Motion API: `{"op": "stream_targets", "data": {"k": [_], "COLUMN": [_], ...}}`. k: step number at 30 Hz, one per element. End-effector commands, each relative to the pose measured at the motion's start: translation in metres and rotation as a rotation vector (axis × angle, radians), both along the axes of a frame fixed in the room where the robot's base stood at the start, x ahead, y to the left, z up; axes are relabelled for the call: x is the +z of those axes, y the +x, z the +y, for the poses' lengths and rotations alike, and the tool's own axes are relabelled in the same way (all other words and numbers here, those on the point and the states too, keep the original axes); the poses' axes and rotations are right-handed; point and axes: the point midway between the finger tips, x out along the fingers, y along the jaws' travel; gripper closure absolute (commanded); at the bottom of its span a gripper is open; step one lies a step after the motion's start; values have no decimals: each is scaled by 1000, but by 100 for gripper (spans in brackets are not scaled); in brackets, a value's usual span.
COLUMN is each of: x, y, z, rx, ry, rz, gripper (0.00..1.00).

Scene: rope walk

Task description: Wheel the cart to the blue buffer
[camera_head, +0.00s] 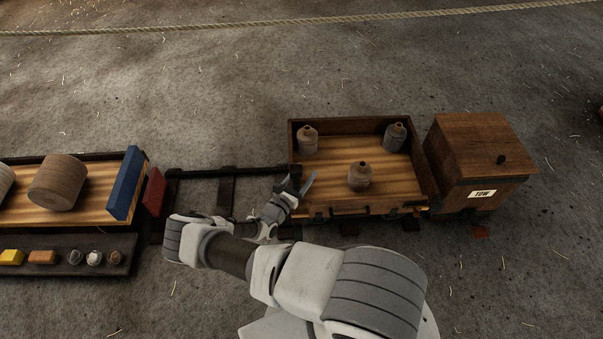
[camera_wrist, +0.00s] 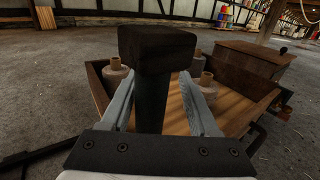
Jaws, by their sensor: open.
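The cart (camera_head: 365,203) is a shallow wooden tray on a low track, right of centre in the head view. It also shows in the wrist view (camera_wrist: 245,122). The blue buffer (camera_head: 125,183) is an upright blue block at the track's far left, with a red block (camera_head: 153,192) beside it. My gripper (camera_head: 303,184) is open at the cart's left end. In the wrist view its fingers (camera_wrist: 160,95) stand either side of a dark upright post (camera_wrist: 152,100) with a block on top. I cannot tell whether they touch it.
Three small jugs (camera_head: 359,175) stand in the cart. A lidded wooden box marked TOW (camera_head: 478,150) adjoins its right end. The track (camera_head: 205,192) between cart and red block looks clear. A left bench holds wooden spools (camera_head: 58,182); a shelf (camera_head: 60,268) below holds small items.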

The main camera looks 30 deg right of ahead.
Motion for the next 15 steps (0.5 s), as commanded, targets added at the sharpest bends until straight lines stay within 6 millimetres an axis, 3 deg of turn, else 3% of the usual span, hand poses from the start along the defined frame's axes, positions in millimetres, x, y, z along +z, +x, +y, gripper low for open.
{"op": "stream_targets", "data": {"k": [10,15], "x": [2,4], "y": [0,-13], "z": [7,29], "rx": [7,10], "ry": [1,2], "rz": [-3,-3], "gripper": [36,36]}}
